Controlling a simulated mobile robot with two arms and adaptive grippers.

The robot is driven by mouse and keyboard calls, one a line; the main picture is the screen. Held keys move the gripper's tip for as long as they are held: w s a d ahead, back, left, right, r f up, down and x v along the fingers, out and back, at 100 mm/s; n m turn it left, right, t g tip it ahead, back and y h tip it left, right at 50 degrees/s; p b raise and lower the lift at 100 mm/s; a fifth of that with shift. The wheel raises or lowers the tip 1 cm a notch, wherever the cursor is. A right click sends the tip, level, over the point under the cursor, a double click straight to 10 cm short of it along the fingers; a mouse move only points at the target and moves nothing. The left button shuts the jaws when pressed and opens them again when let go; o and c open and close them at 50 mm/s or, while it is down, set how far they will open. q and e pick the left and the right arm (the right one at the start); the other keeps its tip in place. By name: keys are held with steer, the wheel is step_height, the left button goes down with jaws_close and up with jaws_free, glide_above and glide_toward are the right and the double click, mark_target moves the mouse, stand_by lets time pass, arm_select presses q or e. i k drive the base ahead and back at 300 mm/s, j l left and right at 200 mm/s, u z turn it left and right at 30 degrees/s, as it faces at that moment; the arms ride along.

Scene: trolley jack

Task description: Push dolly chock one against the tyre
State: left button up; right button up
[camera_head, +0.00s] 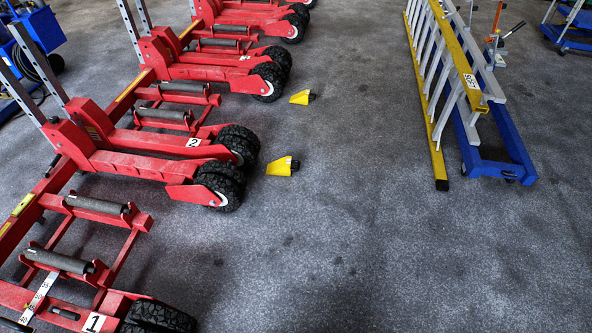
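The red dolly marked 1 (112,299) is at the bottom left, partly cut off by the frame edge. Its black tyre (158,314) shows at the bottom edge. A yellow wedge chock (280,167) lies on the floor to the right of the black tyres (238,142) of the dolly marked 2 (150,164), with a gap between. A second yellow chock (300,97) lies farther back, right of another dolly's tyre (268,82), also apart. I cannot read a number on either chock. No chock shows beside the tyre of dolly 1. Neither gripper is in view.
More red dollies (245,18) stand in a row toward the back left. A yellow and silver ladder (434,90) lies on a blue trolley (508,165) at the right. Blue equipment (40,28) stands at the top left. The grey floor (370,250) between is clear.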

mark_target(282, 166)
steer(key=i+l+u, duration=0.4)
steer(key=i+l, duration=0.65)
steer(key=i, duration=0.05)
